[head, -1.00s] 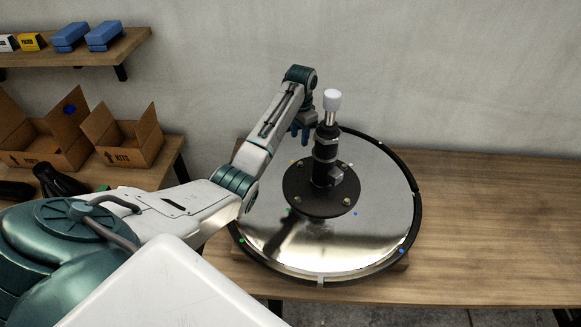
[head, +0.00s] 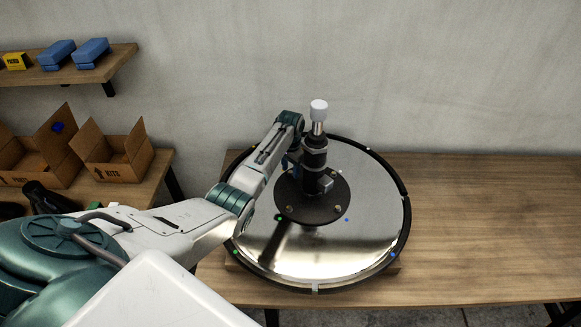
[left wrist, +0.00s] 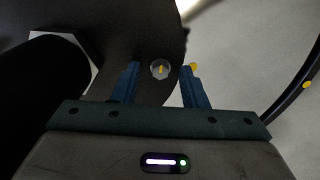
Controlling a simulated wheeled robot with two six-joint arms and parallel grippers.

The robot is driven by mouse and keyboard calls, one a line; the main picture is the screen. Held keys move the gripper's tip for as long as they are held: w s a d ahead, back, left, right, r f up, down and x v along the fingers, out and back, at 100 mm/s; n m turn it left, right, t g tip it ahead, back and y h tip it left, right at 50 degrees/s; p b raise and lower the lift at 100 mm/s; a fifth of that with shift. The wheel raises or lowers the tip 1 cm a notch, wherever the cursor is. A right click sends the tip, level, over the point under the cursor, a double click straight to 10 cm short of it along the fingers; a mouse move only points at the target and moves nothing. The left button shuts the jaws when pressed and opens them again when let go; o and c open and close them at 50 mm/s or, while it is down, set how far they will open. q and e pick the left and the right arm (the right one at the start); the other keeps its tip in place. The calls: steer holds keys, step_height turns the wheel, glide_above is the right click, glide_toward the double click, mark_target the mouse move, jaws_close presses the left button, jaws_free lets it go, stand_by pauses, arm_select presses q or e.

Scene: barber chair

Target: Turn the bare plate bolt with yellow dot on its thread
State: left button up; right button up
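The black round plate (head: 312,212) sits at the middle of a mirror-like disc (head: 350,255), with a dark column and white-topped rod rising from it. In the left wrist view, a small round bolt (left wrist: 160,69) with a yellow mark lies at the plate (left wrist: 140,35). A yellow dot (left wrist: 194,67) lies just right of it, beyond the plate's edge. My left gripper (left wrist: 161,70) is open, its blue fingers on either side of the bolt with gaps visible. My right gripper is not in view.
Other plate bolts (head: 289,209) show at the front. The column (head: 314,160) stands close to my left gripper. The wooden table (head: 480,230) is clear on the right. Cardboard boxes (head: 115,160) stand at left, below a shelf (head: 85,72) with blue packs.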

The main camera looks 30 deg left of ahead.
arm_select(q)
steer(key=shift+c, duration=0.5)
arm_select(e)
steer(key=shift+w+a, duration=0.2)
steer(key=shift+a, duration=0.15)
arm_select(q)
jaws_close()
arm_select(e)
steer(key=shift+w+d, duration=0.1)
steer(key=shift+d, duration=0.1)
arm_select(q)
steer(key=shift+m, duration=0.3)
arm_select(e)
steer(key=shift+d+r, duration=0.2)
arm_select(q)
steer(key=m+p, duration=0.1)
steer(key=m, duration=0.1)
steer(key=shift+r+m, duration=0.15)
steer(key=shift+m, duration=0.25)
steer(key=m+p, duration=0.1)
steer(key=m, duration=0.1)
steer(key=shift+m, duration=0.3)
steer(key=m, duration=0.3)
steer(key=shift+m, duration=0.4)
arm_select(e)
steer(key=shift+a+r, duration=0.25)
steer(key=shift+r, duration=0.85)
arm_select(q)
steer(key=shift+p, duration=0.3)
